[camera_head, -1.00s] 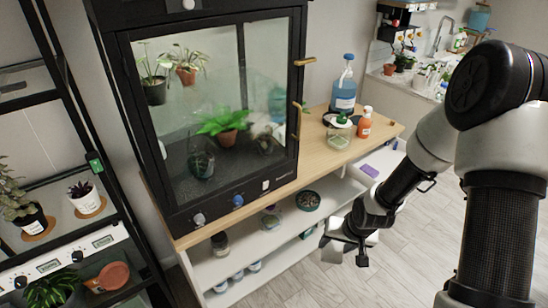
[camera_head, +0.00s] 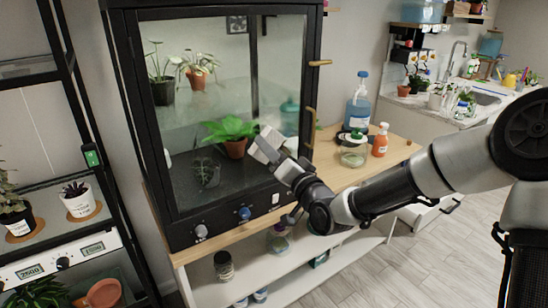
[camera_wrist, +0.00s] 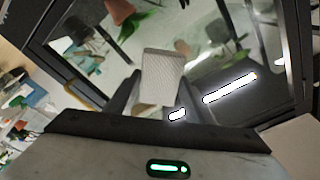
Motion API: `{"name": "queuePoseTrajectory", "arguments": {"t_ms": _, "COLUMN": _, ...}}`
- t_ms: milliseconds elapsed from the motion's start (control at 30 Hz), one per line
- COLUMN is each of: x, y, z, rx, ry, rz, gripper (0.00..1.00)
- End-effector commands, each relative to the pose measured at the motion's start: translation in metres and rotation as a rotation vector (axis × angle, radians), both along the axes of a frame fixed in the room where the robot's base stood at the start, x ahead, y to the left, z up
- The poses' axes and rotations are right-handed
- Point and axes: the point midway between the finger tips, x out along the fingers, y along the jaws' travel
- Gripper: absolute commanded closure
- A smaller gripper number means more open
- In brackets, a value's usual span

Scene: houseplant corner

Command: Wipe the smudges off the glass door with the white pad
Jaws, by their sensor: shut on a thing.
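The glass door (camera_head: 205,75) of the black cabinet is closed, with plants behind it. A faint whitish haze shows on parts of the glass; I cannot make out separate smudges clearly. My gripper (camera_head: 277,157) is shut on the white pad (camera_head: 266,144), in front of the lower right part of the door. In the wrist view the pad (camera_wrist: 160,74) sits between the two dark fingers, with the glass (camera_wrist: 205,58) beyond it. I cannot tell whether the pad touches the glass. The pad hides a small patch of the door.
Tan handles (camera_head: 310,127) stick out at the door's right edge, close to my gripper. A black shelf rack (camera_head: 95,130) stands left.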

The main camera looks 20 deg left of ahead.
Motion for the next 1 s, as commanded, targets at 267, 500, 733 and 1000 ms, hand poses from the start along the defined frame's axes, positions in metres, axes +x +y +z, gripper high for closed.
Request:
{"name": "queuePoseTrajectory", "arguments": {"t_ms": 267, "x": 0.019, "y": 0.023, "z": -0.001, "rx": 0.001, "ry": 0.001, "rz": 0.0, "gripper": 0.7}}
{"name": "queuePoseTrajectory", "arguments": {"t_ms": 500, "x": 0.031, "y": 0.035, "z": -0.001, "rx": -0.001, "ry": 0.002, "rz": -0.001, "gripper": 0.7}}
{"name": "queuePoseTrajectory", "arguments": {"t_ms": 733, "x": 0.033, "y": 0.038, "z": -0.001, "rx": -0.002, "ry": 0.002, "rz": -0.001, "gripper": 0.7}}
{"name": "queuePoseTrajectory", "arguments": {"t_ms": 1000, "x": 0.033, "y": 0.038, "z": -0.001, "rx": -0.002, "ry": 0.002, "rz": -0.001, "gripper": 0.7}}
